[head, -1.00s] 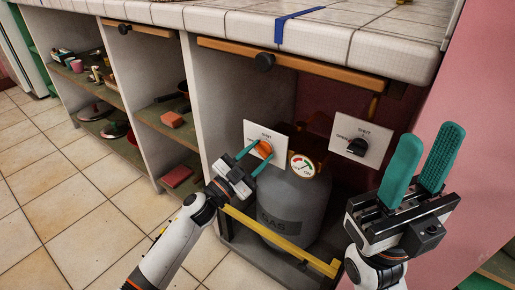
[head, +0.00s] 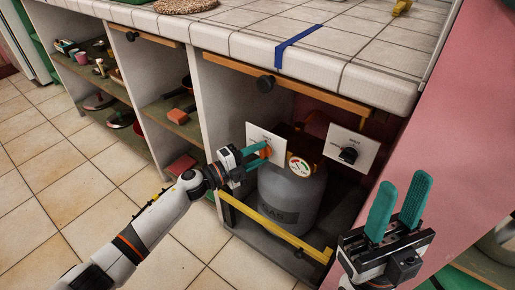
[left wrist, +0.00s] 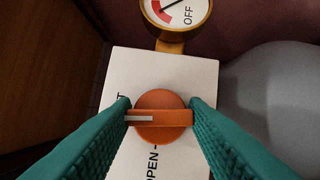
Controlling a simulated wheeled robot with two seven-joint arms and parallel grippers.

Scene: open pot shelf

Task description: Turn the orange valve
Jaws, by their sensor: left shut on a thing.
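The orange valve (left wrist: 160,118) is a round knob with a raised bar and a pale pointer line, on a white plate (left wrist: 118,75) in the left wrist view. The pointer lies toward the left of that picture; the label by it is partly hidden, and "OPEN" shows below the knob. In the head view the valve (head: 265,153) is mostly covered by my fingers. My left gripper (left wrist: 160,117) is shut on the bar of the valve, one finger on each end. My right gripper (head: 398,213) is open and empty at the right, away from the valve.
A second white plate with a black knob (head: 348,155) is to the right. A gauge (head: 300,166) sits between the plates, above a grey gas cylinder (head: 290,205). A yellow bar (head: 275,228) crosses low in front. The tiled counter (head: 310,55) overhangs above. Open shelves are at left.

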